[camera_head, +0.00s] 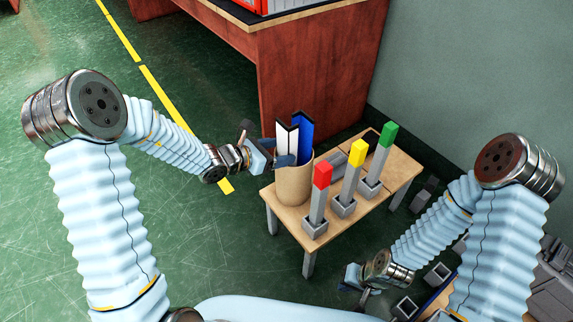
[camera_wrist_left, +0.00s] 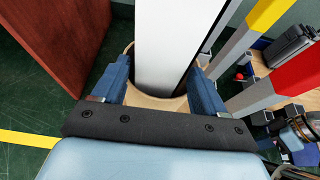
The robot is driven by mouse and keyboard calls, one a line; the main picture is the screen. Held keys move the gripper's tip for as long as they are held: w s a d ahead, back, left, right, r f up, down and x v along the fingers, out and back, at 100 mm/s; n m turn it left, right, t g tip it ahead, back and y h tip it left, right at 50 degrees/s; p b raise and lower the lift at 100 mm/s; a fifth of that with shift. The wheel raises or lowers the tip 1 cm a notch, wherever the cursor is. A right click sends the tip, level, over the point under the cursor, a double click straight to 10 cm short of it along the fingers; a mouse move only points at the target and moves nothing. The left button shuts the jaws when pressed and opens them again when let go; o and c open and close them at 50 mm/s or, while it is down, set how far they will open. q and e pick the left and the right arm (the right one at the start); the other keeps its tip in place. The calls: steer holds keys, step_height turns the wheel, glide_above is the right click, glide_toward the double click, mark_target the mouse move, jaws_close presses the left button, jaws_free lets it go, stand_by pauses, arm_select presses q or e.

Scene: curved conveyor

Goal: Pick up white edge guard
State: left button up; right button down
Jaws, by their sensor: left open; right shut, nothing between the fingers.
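The white edge guard (camera_head: 287,139) stands upright in a round tan container (camera_head: 293,184) on a small wooden table. A blue edge guard (camera_head: 304,127) stands behind it in the same container. My left gripper (camera_head: 284,161) is at the container's rim, by the white guard. In the left wrist view the white edge guard (camera_wrist_left: 168,45) rises between the two blue fingers of my left gripper (camera_wrist_left: 165,88), which are open, with gaps at both sides. My right gripper (camera_head: 358,284) is low at the lower right, away from the container, and looks empty.
Red (camera_head: 320,176), yellow (camera_head: 357,155) and green (camera_head: 388,135) topped grey posts stand in square holders on the table (camera_head: 290,213), right of the container. A reddish wooden desk (camera_head: 318,75) stands behind. Loose grey blocks lie at the lower right. The green floor at left is clear.

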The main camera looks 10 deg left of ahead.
arm_select(q)
steer(key=shift+x, duration=0.95)
steer(key=c, duration=1.1)
steer(key=shift+c, duration=0.2)
